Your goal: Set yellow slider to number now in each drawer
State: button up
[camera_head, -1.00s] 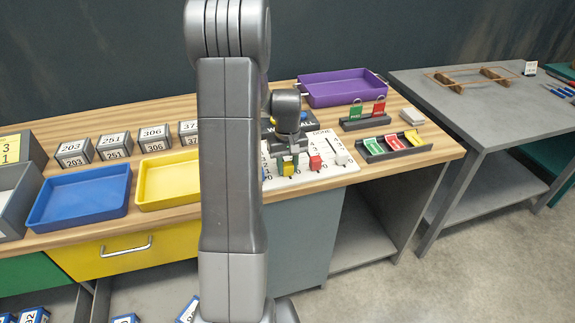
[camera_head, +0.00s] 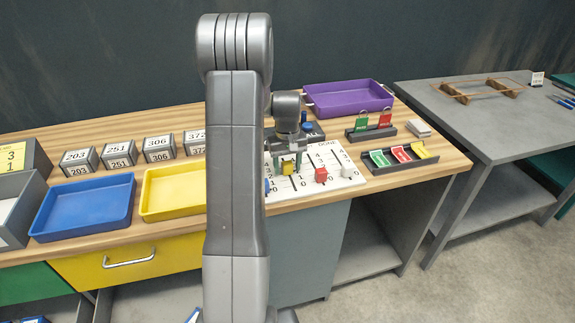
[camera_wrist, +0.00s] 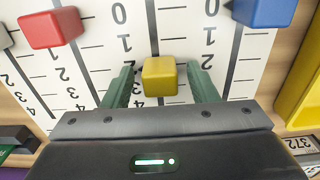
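In the head view my gripper (camera_head: 286,158) is over the board. The yellow drawer (camera_head: 80,270) and green drawer (camera_head: 20,288) look shut below the worktop.
A red slider (camera_wrist: 52,27) and a blue slider (camera_wrist: 264,10) flank the yellow one. A white slider (camera_head: 347,170) is at the board's right.

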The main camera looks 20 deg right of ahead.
aim_at(287, 163)
notch_tip(287, 163, up, 14)
jog(key=shift+b, duration=0.4)
dwell(0.3)
jog(key=shift+f, duration=0.15)
notch_tip(287, 163, down, 14)
jog(key=shift+r+p, duration=0.15)
jog(key=shift+p, duration=0.3)
jog(key=shift+s, duration=0.3)
